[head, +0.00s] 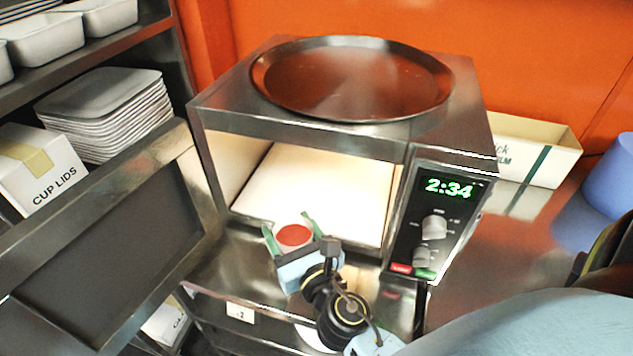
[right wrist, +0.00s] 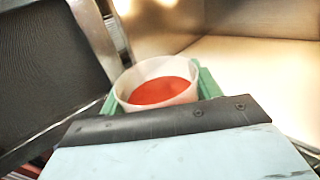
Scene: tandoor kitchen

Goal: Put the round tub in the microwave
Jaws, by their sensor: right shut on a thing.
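The round tub (head: 293,236) is whitish with red contents. It sits between the green fingers of my right gripper (head: 292,228), which is shut on it. The tub also shows upright in the right wrist view (right wrist: 158,84), with the green fingers on both sides. The microwave (head: 440,152) stands on the steel counter with its door (head: 110,240) swung wide open to the left. Its lit cavity (head: 318,190) looks empty. The gripper and tub are just in front of the opening, near its lower edge. My left gripper is not in view.
A large round dark tray (head: 350,80) lies on top of the microwave. A cardboard box (head: 530,150) and a blue container (head: 612,175) are at the right. Shelves at the left hold stacked trays (head: 105,105) and a cup lids box (head: 45,170). The open door borders the gripper's left side.

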